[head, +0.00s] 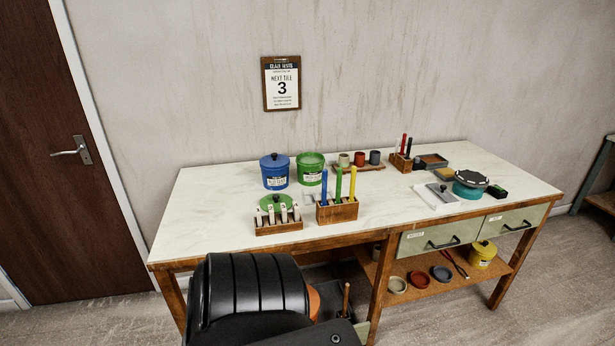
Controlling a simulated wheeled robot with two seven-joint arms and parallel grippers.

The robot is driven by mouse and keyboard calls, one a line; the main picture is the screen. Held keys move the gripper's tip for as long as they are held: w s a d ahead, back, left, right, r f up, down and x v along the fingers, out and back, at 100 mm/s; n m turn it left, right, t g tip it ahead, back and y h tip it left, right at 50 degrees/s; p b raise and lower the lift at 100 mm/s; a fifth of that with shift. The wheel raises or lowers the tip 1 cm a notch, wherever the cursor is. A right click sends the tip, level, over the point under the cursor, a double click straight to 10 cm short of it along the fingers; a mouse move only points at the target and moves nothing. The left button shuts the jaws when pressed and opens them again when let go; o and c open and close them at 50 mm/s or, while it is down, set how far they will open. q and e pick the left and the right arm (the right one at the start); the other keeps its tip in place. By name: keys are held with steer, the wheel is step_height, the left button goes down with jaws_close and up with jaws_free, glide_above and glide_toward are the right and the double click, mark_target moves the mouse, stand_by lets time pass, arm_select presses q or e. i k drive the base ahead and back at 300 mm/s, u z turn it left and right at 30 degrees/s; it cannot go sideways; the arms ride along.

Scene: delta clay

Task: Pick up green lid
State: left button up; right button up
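The green lid (275,200) lies on the white worktop, left of centre. It is partly hidden behind a wooden rack (279,226) holding several white-tipped tools. A green tub (311,167) with a white label stands behind it to the right, and its top looks open. A blue tub (274,171) with a blue lid stands just behind the green lid. A black part of my own body fills the lower middle of the view, in front of the bench. Neither of my grippers is visible.
A wooden block (337,211) with blue, green and yellow sticks stands right of the green lid. A teal pot (469,184) and small cups are farther right. The worktop's left end (200,220) is clear. A lower shelf (432,284) holds bowls and a yellow tub (482,254).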

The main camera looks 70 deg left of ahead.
mark_target(275, 199)
steer(key=u, duration=0.35)
steer(key=i, duration=1.25)
steer(key=u, duration=1.5)
steer(key=i, duration=0.8)
steer(key=u, duration=0.8)
